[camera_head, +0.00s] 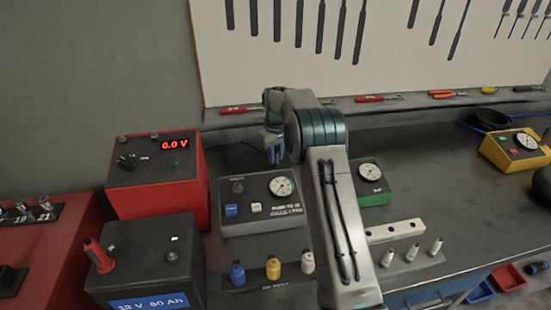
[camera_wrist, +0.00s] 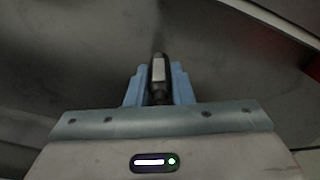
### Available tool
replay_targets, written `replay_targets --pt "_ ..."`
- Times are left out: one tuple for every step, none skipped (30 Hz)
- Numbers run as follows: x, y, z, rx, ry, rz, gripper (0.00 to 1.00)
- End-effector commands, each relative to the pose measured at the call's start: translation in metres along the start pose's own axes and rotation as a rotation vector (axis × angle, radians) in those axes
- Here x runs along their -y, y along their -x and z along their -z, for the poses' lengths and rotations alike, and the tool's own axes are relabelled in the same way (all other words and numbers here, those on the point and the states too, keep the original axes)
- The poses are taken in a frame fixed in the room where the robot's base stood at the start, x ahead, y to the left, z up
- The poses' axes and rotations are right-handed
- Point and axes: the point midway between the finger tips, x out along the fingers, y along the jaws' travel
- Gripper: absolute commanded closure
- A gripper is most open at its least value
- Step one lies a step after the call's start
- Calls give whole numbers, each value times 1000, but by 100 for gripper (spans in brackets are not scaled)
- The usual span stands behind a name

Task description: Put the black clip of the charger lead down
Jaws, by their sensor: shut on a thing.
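My gripper (camera_head: 274,150) is over the back of the bench, above the grey meter box, with its fingers pointing down. In the wrist view my gripper (camera_wrist: 159,84) is shut on a narrow dark piece with a pale grey middle, the black clip (camera_wrist: 158,68). The clip cannot be made out in the head view. The red charger box (camera_head: 160,185) reads 0.0 V. The black battery (camera_head: 150,268) stands in front of it, with a red clip (camera_head: 98,256) upright on its plus terminal. The other battery terminal (camera_head: 171,257) is bare.
The grey meter box (camera_head: 262,204) stands right of the charger. A green gauge box (camera_head: 371,184) is partly behind my arm. Blue, yellow and white bottles (camera_head: 273,268) stand in front. Bare bench (camera_head: 430,180) lies to the right, before a yellow gauge box (camera_head: 512,150).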

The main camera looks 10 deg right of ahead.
Motion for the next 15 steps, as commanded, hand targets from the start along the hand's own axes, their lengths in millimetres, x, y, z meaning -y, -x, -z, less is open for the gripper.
replay_targets --pt "0 -7 -1 6 0 2 100" --pt "0 -11 -1 5 0 2 100" --pt "0 -16 -1 3 0 1 100" --pt "0 -19 -1 3 0 1 100" --pt "0 -21 -1 2 1 1 100" --pt "0 -23 0 1 1 0 100" --pt "0 -24 0 1 1 0 100" --pt "0 -24 0 1 1 0 100" --pt "0 -24 0 0 1 0 100" --pt "0 -24 0 0 1 0 100" --pt "0 -24 0 0 1 0 100" --pt "0 -24 0 1 1 0 100" --pt "0 -24 0 1 1 0 100" --pt "0 -24 0 1 1 0 100" --pt "0 -26 0 1 1 0 100"
